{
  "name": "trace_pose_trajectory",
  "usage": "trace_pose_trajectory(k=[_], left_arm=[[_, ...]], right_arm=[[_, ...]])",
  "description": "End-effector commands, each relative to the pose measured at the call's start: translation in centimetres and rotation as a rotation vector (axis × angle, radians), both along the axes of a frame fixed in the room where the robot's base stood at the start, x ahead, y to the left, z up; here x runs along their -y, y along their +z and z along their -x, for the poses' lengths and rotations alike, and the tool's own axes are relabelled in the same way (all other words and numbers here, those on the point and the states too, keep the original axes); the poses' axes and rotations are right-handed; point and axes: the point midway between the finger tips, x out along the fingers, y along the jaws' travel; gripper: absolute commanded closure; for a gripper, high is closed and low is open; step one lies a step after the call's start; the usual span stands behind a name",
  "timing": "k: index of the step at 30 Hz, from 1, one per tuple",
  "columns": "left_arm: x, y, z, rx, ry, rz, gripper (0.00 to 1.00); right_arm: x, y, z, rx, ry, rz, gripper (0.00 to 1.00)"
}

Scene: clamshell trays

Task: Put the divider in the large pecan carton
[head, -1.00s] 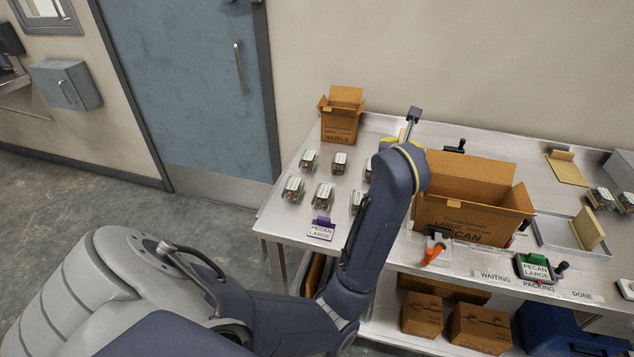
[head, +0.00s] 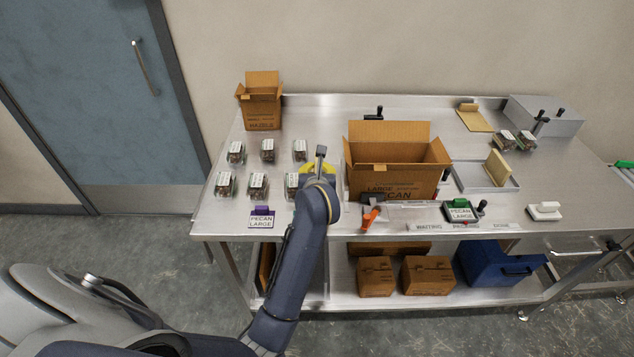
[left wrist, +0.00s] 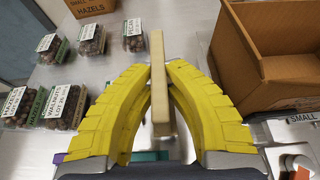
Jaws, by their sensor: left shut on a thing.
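The large pecan carton (head: 398,184) stands on the metal table with its top open and its back flap raised; the head view shows its printed front. Part of an open brown carton, apparently the same one, shows at the right of the left wrist view (left wrist: 285,88). My left gripper (head: 319,168) is over the table just left of the carton. In the left wrist view its yellow fingers (left wrist: 160,88) are shut on a thin tan divider (left wrist: 158,70), seen edge-on and outside the carton. The divider is hidden or too small to make out in the head view.
Several clamshells of nuts (head: 258,184) stand left of the gripper, with a hazels carton (head: 260,110) behind. A purple-clipped pecan large card (head: 261,220) is at the front edge. Right of the carton are a tray (head: 470,180) with an upright tan piece (head: 497,167) and a green-clipped holder (head: 461,210).

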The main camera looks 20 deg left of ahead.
Motion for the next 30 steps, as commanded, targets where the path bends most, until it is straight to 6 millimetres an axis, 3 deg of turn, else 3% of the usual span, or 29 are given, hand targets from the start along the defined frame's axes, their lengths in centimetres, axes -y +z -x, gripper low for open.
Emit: trace_pose_trajectory(k=[14,29,30], left_arm=[[0.0,-4.3,0.0,-0.002,0.000,0.000,1.00],[0.0,-4.8,0.0,0.000,0.000,-0.001,1.00],[0.0,-4.8,0.0,0.000,0.000,0.000,0.85]], right_arm=[[-0.6,0.0,-0.2,0.002,-0.002,-0.006,0.56],[-0.2,0.0,-0.2,0.003,-0.002,-0.002,0.56],[-0.1,0.0,-0.2,0.003,-0.001,-0.001,0.56]])
